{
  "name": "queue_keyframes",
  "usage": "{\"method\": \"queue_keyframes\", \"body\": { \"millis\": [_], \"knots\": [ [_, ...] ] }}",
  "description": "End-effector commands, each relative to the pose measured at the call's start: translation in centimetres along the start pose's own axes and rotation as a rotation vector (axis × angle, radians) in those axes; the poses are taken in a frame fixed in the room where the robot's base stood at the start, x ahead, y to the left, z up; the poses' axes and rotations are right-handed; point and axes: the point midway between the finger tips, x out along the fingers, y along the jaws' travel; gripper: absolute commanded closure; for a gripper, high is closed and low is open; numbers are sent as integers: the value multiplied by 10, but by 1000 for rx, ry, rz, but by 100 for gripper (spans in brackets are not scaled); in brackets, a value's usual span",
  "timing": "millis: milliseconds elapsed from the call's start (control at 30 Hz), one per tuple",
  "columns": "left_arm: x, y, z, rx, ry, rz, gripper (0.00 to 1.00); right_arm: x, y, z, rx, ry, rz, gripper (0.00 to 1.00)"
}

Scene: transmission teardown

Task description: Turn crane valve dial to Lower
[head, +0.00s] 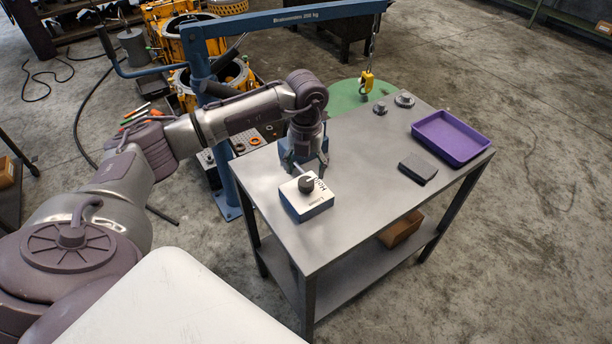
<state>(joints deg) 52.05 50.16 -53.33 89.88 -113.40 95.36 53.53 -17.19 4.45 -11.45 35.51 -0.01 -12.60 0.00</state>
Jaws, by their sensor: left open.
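The crane valve box (307,198) is a small white-topped box near the left front edge of the grey metal table. Its black dial (306,184) sits on the top face, with printed markings beside it that are too small to read. My left gripper (306,172) points down just above and behind the dial, with its fingers apart and nothing between them. I cannot tell whether a fingertip touches the dial. The blue crane (270,22) stands behind the table, its yellow hook (366,80) hanging near the table's back edge. My right gripper is not in view.
On the table (350,225) are a purple tray (451,137), a dark flat block (418,168) and two small metal parts, one of them a flanged piece (404,99). A brown box (400,230) sits on the lower shelf. The table's middle is clear.

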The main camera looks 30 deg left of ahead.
Motion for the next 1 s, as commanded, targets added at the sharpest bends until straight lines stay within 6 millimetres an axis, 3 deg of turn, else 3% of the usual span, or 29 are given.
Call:
{"method": "queue_keyframes", "body": {
  "millis": [100,300,633,1000],
  "knots": [
    [20,0,-1,0,3,0,32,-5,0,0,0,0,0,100],
    [39,-1,0,1,1,-2,32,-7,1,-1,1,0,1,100],
    [43,-1,0,2,0,-2,32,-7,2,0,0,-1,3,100],
    [43,-1,0,1,0,-3,92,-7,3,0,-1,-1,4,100]
  ]
}}
